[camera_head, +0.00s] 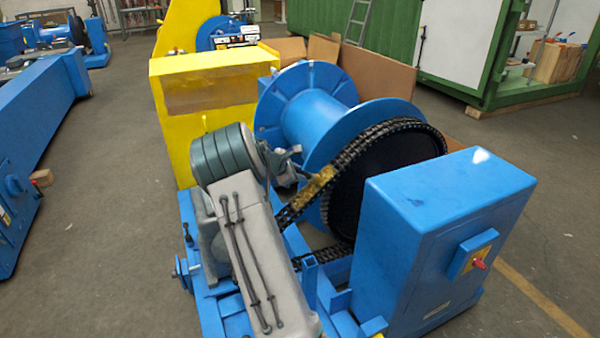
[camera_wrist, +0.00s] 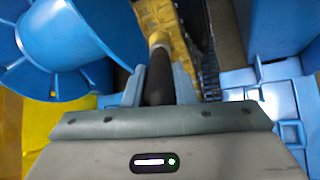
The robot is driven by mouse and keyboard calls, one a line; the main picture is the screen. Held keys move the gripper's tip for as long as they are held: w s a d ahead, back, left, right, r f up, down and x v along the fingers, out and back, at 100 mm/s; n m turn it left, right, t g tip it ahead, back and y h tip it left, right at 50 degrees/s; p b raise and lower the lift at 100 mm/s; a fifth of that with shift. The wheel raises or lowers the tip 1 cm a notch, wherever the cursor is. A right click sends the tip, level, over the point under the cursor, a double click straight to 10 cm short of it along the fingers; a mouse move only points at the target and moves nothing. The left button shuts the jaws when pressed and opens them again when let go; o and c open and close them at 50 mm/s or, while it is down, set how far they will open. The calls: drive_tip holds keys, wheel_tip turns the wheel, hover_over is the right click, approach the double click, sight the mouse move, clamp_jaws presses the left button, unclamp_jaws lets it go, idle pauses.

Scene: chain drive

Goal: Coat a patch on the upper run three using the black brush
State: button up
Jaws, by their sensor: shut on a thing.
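The black brush (camera_wrist: 158,82) is upright in my gripper's jaws in the wrist view, with a pale band near its far end. My gripper (camera_wrist: 158,88) is shut on its dark handle. In the head view my gripper (camera_head: 287,168) is beside the upper chain run (camera_head: 352,150), which slopes up to the large black sprocket. A yellow patch (camera_head: 320,184) covers a stretch of that run near my gripper. It also shows as a yellow textured strip in the wrist view (camera_wrist: 178,28).
A blue winch drum (camera_head: 312,105) stands behind the chain. A blue box (camera_head: 415,235) with a red knob is at the right front. The lower chain run (camera_head: 325,256) passes below. A yellow housing (camera_head: 190,75) is behind at left. Open floor lies to the right.

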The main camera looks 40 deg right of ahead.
drive_tip(key=w+a+f+b, duration=0.2)
drive_tip(key=a+f+b, duration=0.3)
drive_tip(key=a+f, duration=0.3)
drive_tip(key=shift+w+a+f+b, duration=0.2)
drive_tip(key=shift+w+a+b, duration=0.15)
drive_tip(key=shift+a, duration=0.8)
idle(0.3)
drive_tip(key=a+r+p, duration=0.3)
drive_tip(key=r, duration=0.1)
drive_tip(key=shift+w+a+r+p, duration=0.3)
drive_tip(key=shift+w+a+r, duration=0.05)
drive_tip(key=shift+w, duration=0.1)
idle(0.3)
drive_tip(key=shift+w+a+r+p, duration=0.1)
drive_tip(key=shift+a+r+p, duration=0.35)
drive_tip(key=shift+r, duration=0.15)
drive_tip(key=shift+w+a+r+p, duration=0.1)
drive_tip(key=shift+a+r+p, duration=0.35)
drive_tip(key=shift+r, duration=0.15)
